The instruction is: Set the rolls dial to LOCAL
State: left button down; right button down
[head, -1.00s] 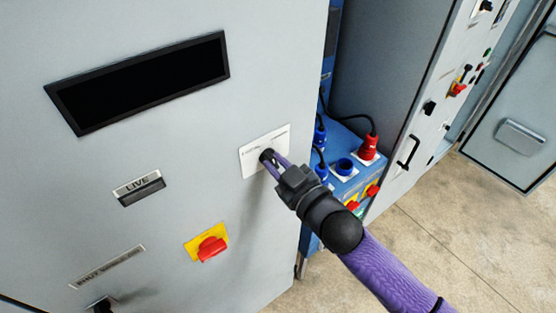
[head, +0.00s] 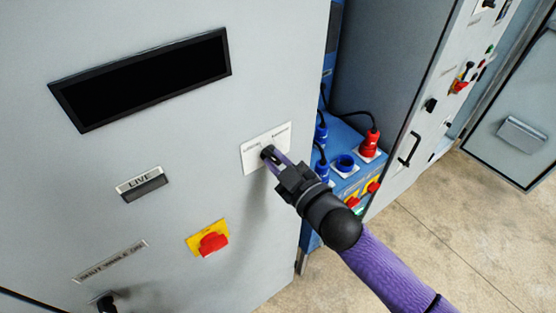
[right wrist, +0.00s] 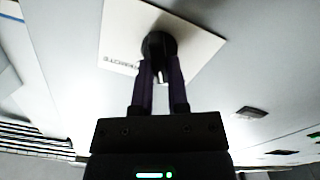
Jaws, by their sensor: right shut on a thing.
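The rolls dial is a small black knob (head: 266,152) on a white label plate (head: 252,163) on the grey cabinet front. The plate has small lettering on its left and right that I cannot read surely. My right gripper (head: 272,157) is shut on the knob, its purple fingers on either side of it. In the right wrist view the black knob (right wrist: 159,45) sits between the fingertips (right wrist: 160,75), with the white plate (right wrist: 118,25) behind. The fingers hide part of the knob, and I cannot tell its exact pointing. My left gripper is not in view.
A black display window (head: 140,80), a LIVE label (head: 139,180) and a red switch on yellow (head: 213,242) are on the same cabinet. A blue socket box (head: 350,175) with red and blue plugs stands right of it. Concrete floor is clear at lower right.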

jog(key=c, duration=0.6)
grip_release()
jog(key=b+v, duration=0.1)
jog(key=v, duration=0.9)
